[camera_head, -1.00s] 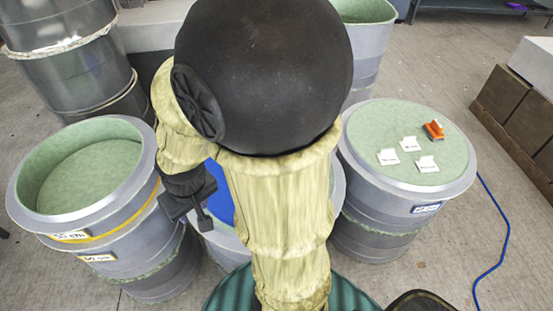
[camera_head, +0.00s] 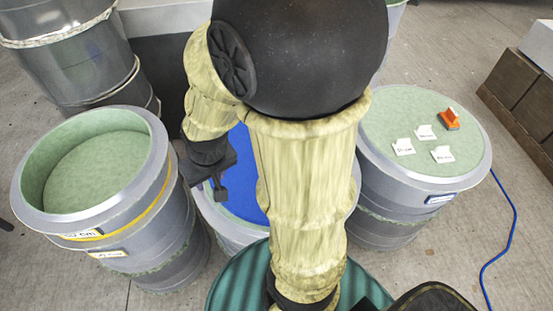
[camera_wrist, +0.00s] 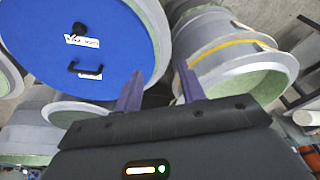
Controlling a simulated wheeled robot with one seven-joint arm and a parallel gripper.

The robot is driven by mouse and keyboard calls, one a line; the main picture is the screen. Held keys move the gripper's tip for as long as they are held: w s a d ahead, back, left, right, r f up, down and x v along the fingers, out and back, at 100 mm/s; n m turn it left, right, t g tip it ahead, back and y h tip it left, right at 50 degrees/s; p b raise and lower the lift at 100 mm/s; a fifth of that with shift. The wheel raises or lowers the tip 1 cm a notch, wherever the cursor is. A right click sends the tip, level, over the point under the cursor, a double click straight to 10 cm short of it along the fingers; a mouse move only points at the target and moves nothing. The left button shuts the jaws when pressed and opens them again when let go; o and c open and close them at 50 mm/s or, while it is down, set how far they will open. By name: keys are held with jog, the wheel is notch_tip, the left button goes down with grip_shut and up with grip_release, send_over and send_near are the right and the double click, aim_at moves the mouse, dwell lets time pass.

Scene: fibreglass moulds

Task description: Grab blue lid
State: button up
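The blue lid (camera_wrist: 90,45) is a flat disc with a black handle, a black knob and white labels, lying inside a round grey mould in the wrist view. In the head view only part of the blue lid (camera_head: 238,180) shows, as my arm hides the rest. My gripper (camera_wrist: 160,88) is open, with two purple-grey fingers apart and nothing between them. It is off the lid's edge, near the gap between the lid's mould and the yellow-banded mould. In the head view my gripper (camera_head: 216,190) hangs beside the lid, left of my arm.
An open mould with a green inside (camera_head: 95,170) stands left. A mould with a green top (camera_head: 400,105) stands right, carrying white tags and an orange tool (camera_head: 449,120). A blue hose (camera_head: 513,220) lies on the floor at right. Brown boxes (camera_head: 510,85) stand behind.

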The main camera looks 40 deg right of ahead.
jog(key=w+d+f+m+t+h, duration=0.25)
jog(key=w+m, duration=0.35)
jog(key=w, duration=0.5)
jog(key=w+d+f+m+t+h, duration=0.25)
jog(key=w+m, duration=0.45)
jog(key=w, duration=0.4)
jog(key=w+d+f+m+g+h, duration=0.1)
jog(key=d+f+m+g+h, duration=0.25)
jog(key=d+m, duration=0.3)
jog(key=s+d+f+m+g+h, duration=0.3)
jog(key=s+f+m+g, duration=0.4)
jog(key=m, duration=0.1)
jog(key=shift+s, duration=0.25)
jog(key=shift+d+h, duration=0.2)
jog(key=shift+h, duration=0.05)
jog(key=p+x, duration=0.2)
jog(key=x, duration=1)
